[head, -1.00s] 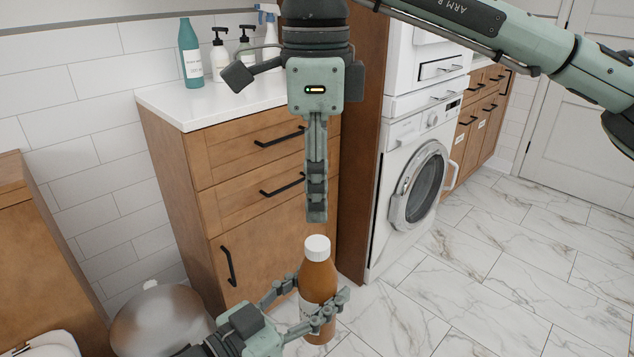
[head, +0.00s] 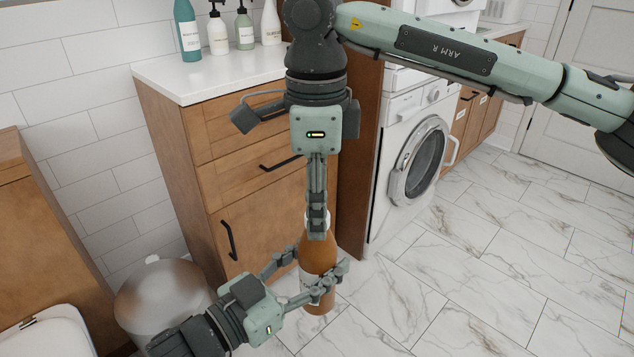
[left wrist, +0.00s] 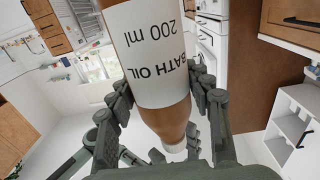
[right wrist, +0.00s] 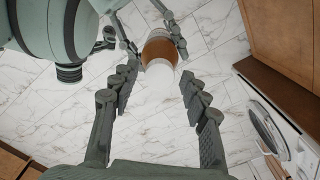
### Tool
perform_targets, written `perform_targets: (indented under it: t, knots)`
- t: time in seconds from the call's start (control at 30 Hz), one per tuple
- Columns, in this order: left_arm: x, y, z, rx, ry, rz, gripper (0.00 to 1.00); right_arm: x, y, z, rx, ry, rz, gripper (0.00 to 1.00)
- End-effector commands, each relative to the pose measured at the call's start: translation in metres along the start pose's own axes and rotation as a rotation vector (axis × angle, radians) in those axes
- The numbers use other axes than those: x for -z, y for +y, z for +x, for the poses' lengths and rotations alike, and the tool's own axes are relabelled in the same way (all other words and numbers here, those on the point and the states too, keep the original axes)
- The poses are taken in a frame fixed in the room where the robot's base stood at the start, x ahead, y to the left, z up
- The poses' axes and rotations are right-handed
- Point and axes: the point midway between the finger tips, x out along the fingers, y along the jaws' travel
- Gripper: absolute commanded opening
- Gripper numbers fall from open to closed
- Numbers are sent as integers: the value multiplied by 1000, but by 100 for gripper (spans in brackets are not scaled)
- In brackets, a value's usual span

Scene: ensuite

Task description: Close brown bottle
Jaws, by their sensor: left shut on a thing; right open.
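The brown bottle (head: 317,252) is upright in the head view, with a white cap (right wrist: 160,77) on its top. Its white label, reading "BATH OIL 200 ml" (left wrist: 157,50), shows in the left wrist view. My left gripper (head: 312,282) is shut on the bottle's body from the side and holds it above the floor. My right gripper (head: 317,232) points straight down over the bottle's top and partly hides the cap in the head view. In the right wrist view it is open (right wrist: 158,82), with its fingers on either side of the cap, gaps visible.
A wooden cabinet (head: 190,150) with a white counter stands behind, holding several bottles, including a teal one (head: 187,30). A metal bin (head: 160,295) is at the lower left. A washing machine (head: 415,165) stands to the right. The marble floor (head: 480,270) is clear.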

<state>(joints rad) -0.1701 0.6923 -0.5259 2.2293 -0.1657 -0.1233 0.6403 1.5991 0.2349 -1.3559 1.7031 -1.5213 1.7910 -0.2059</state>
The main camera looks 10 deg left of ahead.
Motion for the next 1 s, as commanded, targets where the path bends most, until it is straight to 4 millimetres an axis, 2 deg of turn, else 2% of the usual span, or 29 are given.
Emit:
perform_targets:
  t: [0.33, 0.7, 0.73, 0.97, 1.0]
  knots:
    - [2, 0, 0, -1, 4, 1, 0, 0, 0, 4, 0, 0, 0, 46]
    - [2, 0, 0, -1, 5, 1, 0, 0, 0, 4, 1, 0, 0, 1]
    - [2, 0, 0, -1, 5, 1, 0, 0, 0, 4, 1, 0, 1, 0]
    - [2, 0, 0, -1, 5, 1, 0, 0, 0, 4, 1, 1, 10, 0]
    - [2, 0, 0, -1, 5, 1, 0, 0, 0, 4, 1, 1, 10, 32]
